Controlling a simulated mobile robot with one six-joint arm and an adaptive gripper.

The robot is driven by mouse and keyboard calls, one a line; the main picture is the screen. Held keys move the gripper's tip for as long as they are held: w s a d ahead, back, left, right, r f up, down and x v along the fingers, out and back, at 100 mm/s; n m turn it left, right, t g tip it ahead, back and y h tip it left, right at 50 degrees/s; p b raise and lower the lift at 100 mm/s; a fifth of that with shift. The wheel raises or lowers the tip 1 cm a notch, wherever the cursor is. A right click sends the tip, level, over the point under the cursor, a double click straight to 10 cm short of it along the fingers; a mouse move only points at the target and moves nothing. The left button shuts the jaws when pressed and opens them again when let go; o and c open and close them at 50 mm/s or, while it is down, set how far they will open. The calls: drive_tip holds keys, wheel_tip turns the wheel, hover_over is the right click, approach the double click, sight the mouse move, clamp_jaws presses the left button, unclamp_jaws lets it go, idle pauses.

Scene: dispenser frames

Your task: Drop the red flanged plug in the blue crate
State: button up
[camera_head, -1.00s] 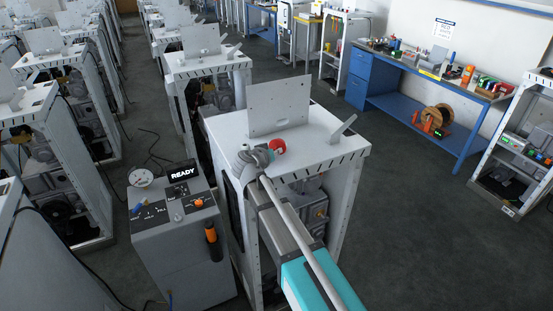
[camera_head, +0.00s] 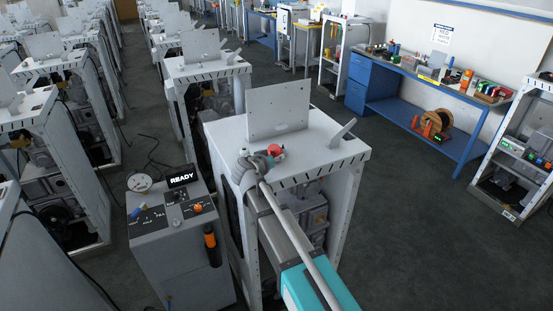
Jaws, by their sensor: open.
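The red flanged plug (camera_head: 275,149) shows as a small red round shape on the top of the white frame in the middle of the view. My gripper (camera_head: 269,157) is open right beside the plug, at its near left side, and partly covers it. I cannot tell whether the fingers touch the plug or lie around it. I cannot make out a blue crate in this view.
The white frame (camera_head: 330,150) has an upright panel (camera_head: 280,108) behind the plug and a tilted tab (camera_head: 342,134) on the right. A grey console (camera_head: 172,245) reading READY stands to the left. A blue workbench (camera_head: 420,80) is at the back right; open floor lies between.

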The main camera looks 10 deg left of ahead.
drive_tip(key=shift+r, duration=0.1)
drive_tip(key=shift+r, duration=0.15)
drive_tip(key=p+v, duration=0.4)
drive_tip(key=v, duration=0.8)
drive_tip(key=shift+p, duration=0.3)
idle(0.5)
drive_tip(key=s+d+f+m+g, duration=0.15)
drive_tip(key=d+f+g, duration=0.25)
drive_tip(key=d, duration=0.6)
drive_tip(key=s+d+f+g, duration=0.2)
drive_tip(key=d+f+g, duration=0.15)
drive_tip(key=d, duration=0.75)
drive_tip(key=s+d+f+g+y, duration=0.4)
drive_tip(key=s+d+g, duration=0.1)
drive_tip(key=s+d, duration=0.5)
drive_tip(key=shift+s+d+f+n+y, duration=0.35)
drive_tip(key=shift+d+y, duration=0.05)
drive_tip(key=shift+d, duration=0.6)
